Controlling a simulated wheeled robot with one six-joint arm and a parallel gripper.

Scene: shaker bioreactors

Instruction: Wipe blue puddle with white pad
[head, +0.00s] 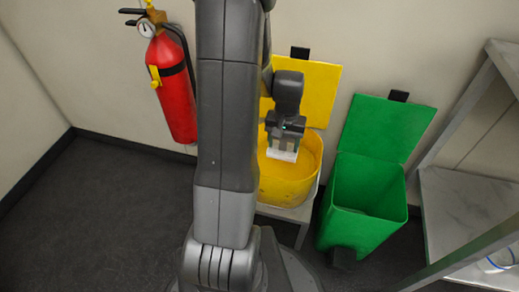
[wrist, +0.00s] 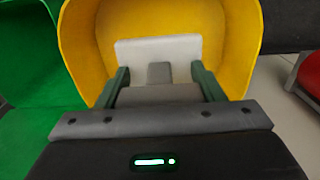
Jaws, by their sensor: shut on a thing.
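My gripper (head: 287,146) hangs over the open mouth of the yellow bin (head: 283,187). It is shut on the white pad (head: 282,154), which points down toward the bin's inside. In the wrist view the white pad (wrist: 158,50) sits between the two green fingers of my gripper (wrist: 159,78). The yellow bin's inside (wrist: 225,25) is behind the pad. The pad's underside is hidden. No blue puddle shows in either view.
A green bin (head: 362,205) with its lid up stands right of the yellow bin. A red fire extinguisher (head: 172,85) hangs on the wall at left. A metal shelf (head: 465,215) stands at far right. The dark floor (head: 100,215) at left is clear.

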